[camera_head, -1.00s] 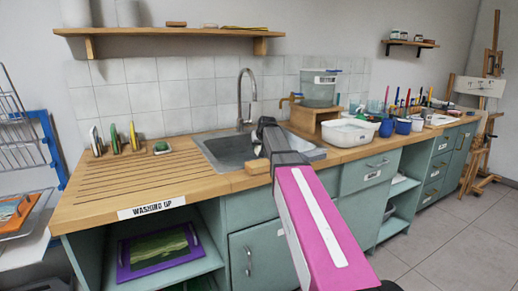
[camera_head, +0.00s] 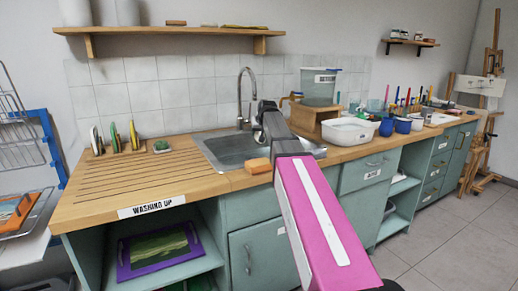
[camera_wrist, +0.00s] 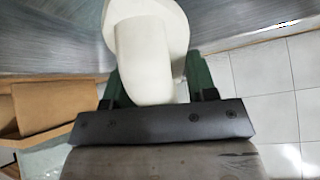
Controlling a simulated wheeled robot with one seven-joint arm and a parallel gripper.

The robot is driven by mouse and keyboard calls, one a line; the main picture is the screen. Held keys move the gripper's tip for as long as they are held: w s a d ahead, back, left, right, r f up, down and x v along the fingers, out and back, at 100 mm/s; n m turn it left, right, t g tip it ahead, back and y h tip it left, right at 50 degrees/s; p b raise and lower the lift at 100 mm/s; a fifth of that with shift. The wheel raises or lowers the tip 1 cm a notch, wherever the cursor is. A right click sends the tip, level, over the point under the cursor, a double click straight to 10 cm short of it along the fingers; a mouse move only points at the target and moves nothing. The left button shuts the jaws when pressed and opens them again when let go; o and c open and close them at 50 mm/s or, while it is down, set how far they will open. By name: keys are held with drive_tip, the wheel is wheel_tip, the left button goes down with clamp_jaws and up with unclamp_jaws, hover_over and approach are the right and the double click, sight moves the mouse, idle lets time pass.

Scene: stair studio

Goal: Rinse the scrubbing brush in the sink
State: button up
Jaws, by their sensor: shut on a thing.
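My gripper (camera_head: 259,124) is over the sink (camera_head: 216,151), a grey metal basin set in the wooden counter with a tall tap (camera_head: 241,95) behind it. In the wrist view my gripper (camera_wrist: 153,88) has its dark green fingers closed on a cream, rounded thing, which I take for the scrubbing brush (camera_wrist: 146,55). Only its smooth cream body shows; no bristles are visible. In the head view the brush is a small pale patch at my gripper, mostly hidden by my arm. Grey sink metal lies behind it in the wrist view.
An orange sponge (camera_head: 258,166) lies on the counter's front edge by the sink. A ribbed draining area (camera_head: 130,185) is clear at left, with upright pads (camera_head: 115,140) behind. A white tub (camera_head: 347,131) and blue cups (camera_head: 403,126) stand to the right.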

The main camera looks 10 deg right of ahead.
drive_tip(key=shift+r, duration=2.3)
idle(0.5)
drive_tip(key=shift+r, duration=2)
drive_tip(key=shift+s, duration=0.15)
